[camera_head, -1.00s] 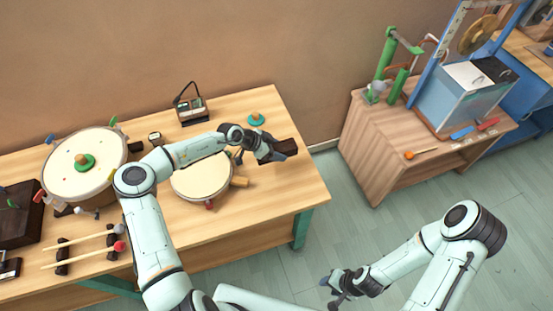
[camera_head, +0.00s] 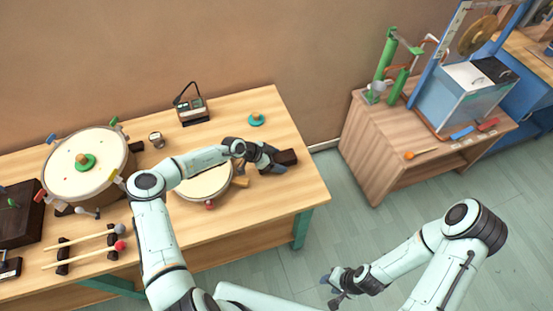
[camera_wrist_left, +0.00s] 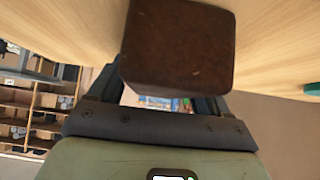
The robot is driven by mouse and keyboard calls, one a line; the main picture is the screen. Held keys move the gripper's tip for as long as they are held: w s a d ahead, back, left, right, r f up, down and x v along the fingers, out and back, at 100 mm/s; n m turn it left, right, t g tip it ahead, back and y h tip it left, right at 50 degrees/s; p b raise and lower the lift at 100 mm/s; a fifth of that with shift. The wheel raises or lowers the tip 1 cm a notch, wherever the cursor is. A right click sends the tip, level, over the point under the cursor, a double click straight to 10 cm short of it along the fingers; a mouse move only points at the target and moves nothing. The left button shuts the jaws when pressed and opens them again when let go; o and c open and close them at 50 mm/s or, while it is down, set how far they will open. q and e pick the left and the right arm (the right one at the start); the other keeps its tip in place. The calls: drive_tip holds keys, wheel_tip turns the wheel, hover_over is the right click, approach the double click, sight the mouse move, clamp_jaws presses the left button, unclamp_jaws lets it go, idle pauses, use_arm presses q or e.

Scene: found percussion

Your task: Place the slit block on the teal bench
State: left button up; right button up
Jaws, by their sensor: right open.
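The slit block (camera_head: 286,157), a dark brown block, is at the fingertips of my left gripper (camera_head: 268,157), over the right end of the teal bench (camera_head: 290,190). The bench has a pale wooden top and teal legs. In the left wrist view the block (camera_wrist_left: 180,48) fills the space between the fingers, with the wooden top (camera_wrist_left: 70,25) behind it; the gripper is shut on it. I cannot tell whether the block touches the top. My right gripper (camera_head: 333,288) is open and empty, low in the head view, away from the bench.
On the bench are a large drum (camera_head: 60,175), a smaller drum (camera_head: 205,184), a radio-like box (camera_head: 194,111), a green disc with a knob (camera_head: 256,120) and mallets (camera_head: 85,250). A wooden cabinet (camera_head: 375,155) stands apart on the right. The bench's front right is clear.

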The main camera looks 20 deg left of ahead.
use_arm(q)
drive_tip(key=shift+o, duration=0.2)
drive_tip(key=shift+r, duration=0.1)
drive_tip(key=shift+a+r, duration=0.15)
drive_tip(key=shift+r, duration=0.05)
drive_tip(key=v, duration=1.1)
drive_tip(key=shift+s+r+b, duration=0.25)
drive_tip(key=shift+b, duration=0.1)
drive_tip(key=shift+a, duration=0.15)
